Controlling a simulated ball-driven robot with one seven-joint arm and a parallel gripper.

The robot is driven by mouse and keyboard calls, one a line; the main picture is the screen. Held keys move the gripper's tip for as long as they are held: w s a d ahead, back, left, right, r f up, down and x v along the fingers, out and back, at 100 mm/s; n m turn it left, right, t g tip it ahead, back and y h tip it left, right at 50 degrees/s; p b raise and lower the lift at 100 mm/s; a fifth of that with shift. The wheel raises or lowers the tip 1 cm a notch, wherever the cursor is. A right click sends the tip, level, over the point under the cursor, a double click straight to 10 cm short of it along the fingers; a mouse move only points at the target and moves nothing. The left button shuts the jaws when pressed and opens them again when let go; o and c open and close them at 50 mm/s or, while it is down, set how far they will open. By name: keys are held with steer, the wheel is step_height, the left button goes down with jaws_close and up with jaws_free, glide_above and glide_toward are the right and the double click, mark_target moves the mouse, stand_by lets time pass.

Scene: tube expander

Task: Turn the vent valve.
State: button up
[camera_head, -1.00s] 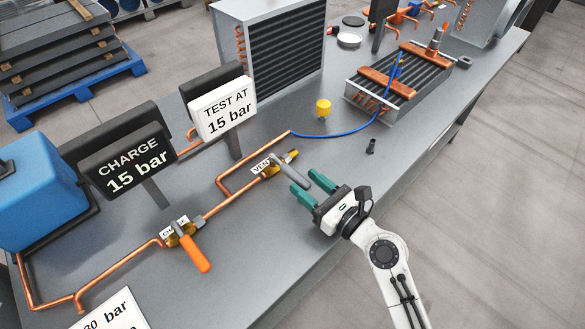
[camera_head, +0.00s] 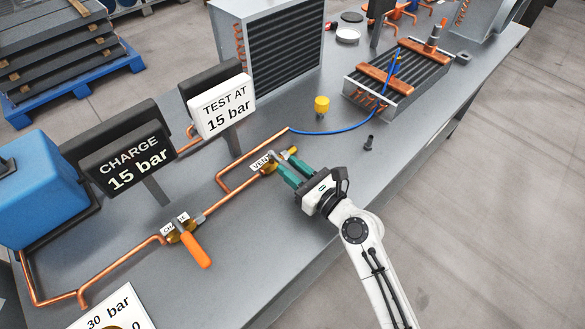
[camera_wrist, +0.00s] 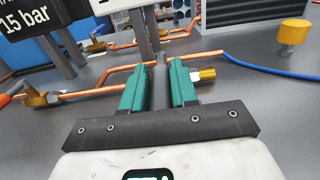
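The valve's brass end (camera_wrist: 205,74) shows to the right of the fingers. The fingers hide most of the handle in the head view.
The charge valve (camera_head: 182,233) with an orange handle (camera_head: 196,250) sits nearer on the same pipe. A yellow cap (camera_head: 322,106), a blue hose (camera_head: 335,132) and a small black fitting (camera_head: 369,142) are beyond my gripper. Two signs (camera_head: 128,157) (camera_head: 222,106) stand behind the pipes.

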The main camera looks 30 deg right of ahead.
jaws_close()
steer(key=shift+d+f, duration=0.1)
steer(key=shift+d, duration=0.05)
steer(key=shift+w+d+n+g+y+b, duration=0.15)
steer(key=shift+d+n+g+y+b, duration=0.2)
steer(key=shift+y+b, duration=0.35)
steer(key=shift+w+d+n+g+y+b, duration=0.15)
steer(key=shift+d+n+g+y+b, duration=0.15)
steer(key=shift+n+y+b, duration=0.2)
steer(key=shift+w+d+n+g+y+b, duration=0.15)
steer(key=shift+n+g+y+b, duration=0.1)
steer(key=shift+n+y+b, duration=0.3)
steer(key=n+g+y, duration=0.1)
steer(key=w+d+n+g+y, duration=0.1)
steer(key=n+g+y, duration=0.1)
steer(key=y, duration=0.1)
steer(key=shift+w+d+r, duration=0.2)
steer(key=shift+d, duration=0.1)
steer(key=shift+w+d+f+n+g+y, duration=0.15)
steer(key=shift+w+n+g+y, duration=0.1)
steer(key=shift+n+g+y, duration=0.4)
steer(key=shift+w+d+r+n+g+y, duration=0.1)
steer(key=shift+w+d+n+g+y, duration=0.2)
steer(key=shift+g, duration=0.45)
steer(key=shift+w+d+f+n+g+y, duration=0.1)
steer(key=shift+w+n+g+y, duration=0.1)
steer(key=shift+n+g+y, duration=0.4)
steer(key=shift+g, duration=0.3)
